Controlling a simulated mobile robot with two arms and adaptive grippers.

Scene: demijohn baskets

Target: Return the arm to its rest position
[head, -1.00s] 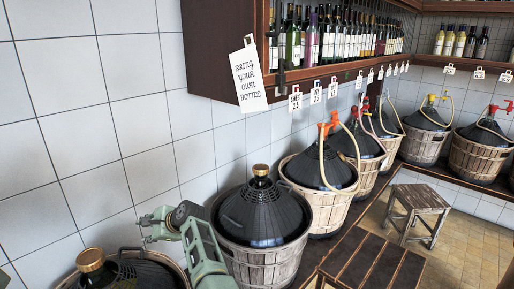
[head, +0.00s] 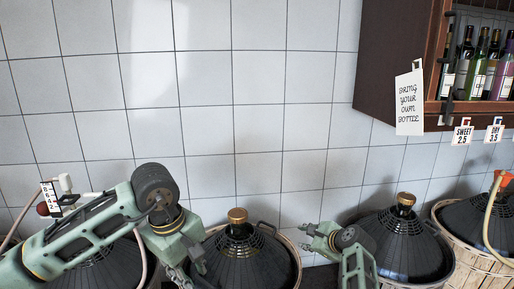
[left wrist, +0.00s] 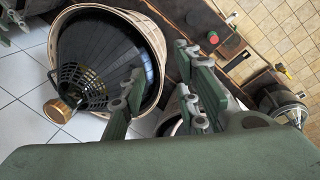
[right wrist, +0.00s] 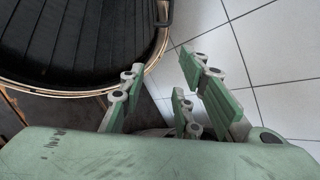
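My right gripper (head: 322,236) is raised against the white tiled wall, between two dark basket-wrapped demijohns. In the right wrist view its fingers (right wrist: 162,82) are spread with nothing between them. My left arm crosses the lower left of the head view and bends down at its elbow. Its gripper (head: 192,264) is partly cut off at the lower edge, in front of a corked demijohn (head: 240,245). In the left wrist view the left fingers (left wrist: 160,78) are apart and empty, near a corked demijohn (left wrist: 100,50). No object is held.
Another corked demijohn (head: 400,238) stands right of my right gripper. A demijohn with a hose (head: 482,225) is at the right edge. A bottle shelf (head: 400,60) with a hanging sign (head: 409,103) projects at upper right. The tiled wall (head: 220,90) is bare at centre.

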